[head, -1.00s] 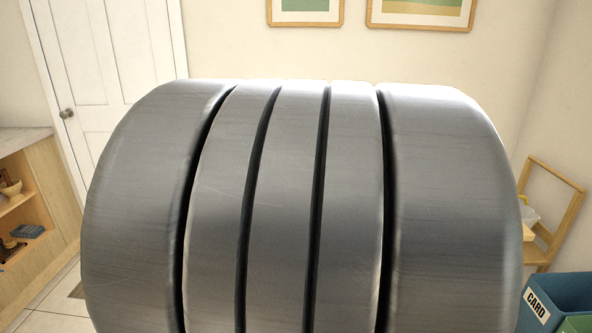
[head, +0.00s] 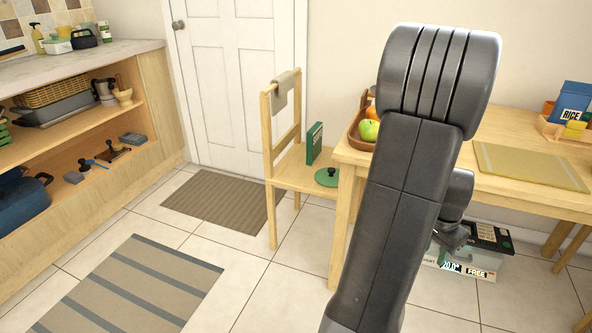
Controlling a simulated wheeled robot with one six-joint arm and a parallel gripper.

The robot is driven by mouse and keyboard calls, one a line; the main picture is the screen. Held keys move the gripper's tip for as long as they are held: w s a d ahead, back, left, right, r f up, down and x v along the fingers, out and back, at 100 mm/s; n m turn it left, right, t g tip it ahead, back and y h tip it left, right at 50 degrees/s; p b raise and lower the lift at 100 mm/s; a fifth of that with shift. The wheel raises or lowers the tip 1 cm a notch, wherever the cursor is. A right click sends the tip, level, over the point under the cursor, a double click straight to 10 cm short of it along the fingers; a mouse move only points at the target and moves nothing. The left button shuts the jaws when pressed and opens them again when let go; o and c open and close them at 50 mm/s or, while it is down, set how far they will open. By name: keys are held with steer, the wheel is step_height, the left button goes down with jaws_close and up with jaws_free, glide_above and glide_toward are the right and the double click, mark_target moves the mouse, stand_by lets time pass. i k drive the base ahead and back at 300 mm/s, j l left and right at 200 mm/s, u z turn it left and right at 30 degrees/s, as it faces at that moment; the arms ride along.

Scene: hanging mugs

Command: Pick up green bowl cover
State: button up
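A round green cover with a small knob (head: 327,177) lies flat on the seat of a wooden chair (head: 290,176), left of the table. No bowl shows under it. My gripper (head: 452,238) is partly visible low behind my dark arm, right of the chair and in front of the table. It is apart from the green cover. Its fingers are too small and too hidden to tell whether they are open or shut.
A green book (head: 314,143) stands on the chair seat behind the cover, and a cloth (head: 286,88) hangs over the chair back. The wooden table (head: 520,130) bears a fruit tray (head: 356,138). A box (head: 470,258) sits below.

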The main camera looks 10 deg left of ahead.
mark_target(327, 176)
steer(key=i+j+u, duration=0.55)
steer(key=i+j, duration=0.2)
steer(key=i+l, duration=0.2)
steer(key=i, duration=0.2)
steer(key=i+l, duration=0.2)
steer(key=i, duration=0.2)
